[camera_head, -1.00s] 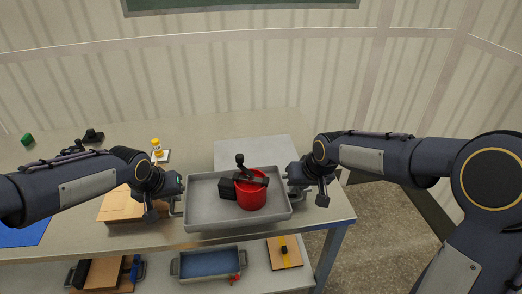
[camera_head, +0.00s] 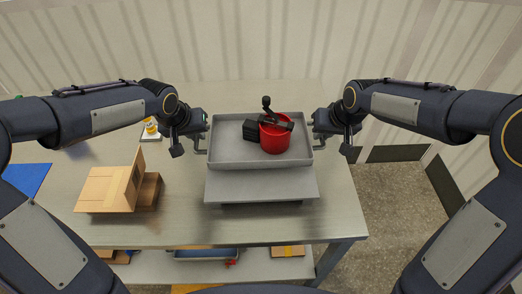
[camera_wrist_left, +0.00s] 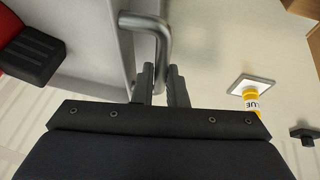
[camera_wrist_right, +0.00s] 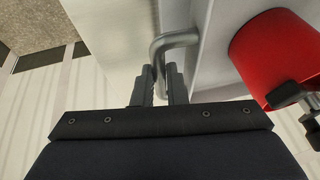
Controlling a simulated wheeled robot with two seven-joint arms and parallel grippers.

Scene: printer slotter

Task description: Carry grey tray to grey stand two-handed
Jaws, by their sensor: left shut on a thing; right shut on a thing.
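The grey tray (camera_head: 230,158) is level in the head view, over the back part of the light grey stand (camera_head: 262,188). The stand's front strip shows in front of it; whether they touch I cannot tell. A red pot (camera_head: 273,141) and a black block (camera_head: 250,130) with a dark clamp-like piece (camera_head: 268,106) are in the tray. My left gripper (camera_head: 205,138) is shut on the tray's left handle, seen in the left wrist view (camera_wrist_left: 143,20). My right gripper (camera_head: 313,136) is shut on the right handle, seen in the right wrist view (camera_wrist_right: 172,41).
A wooden box (camera_head: 110,190) stands left of the stand on the metal table (camera_head: 180,228). A blue mat (camera_head: 27,179) lies at far left. A lower shelf holds a blue-lined tray (camera_head: 206,254).

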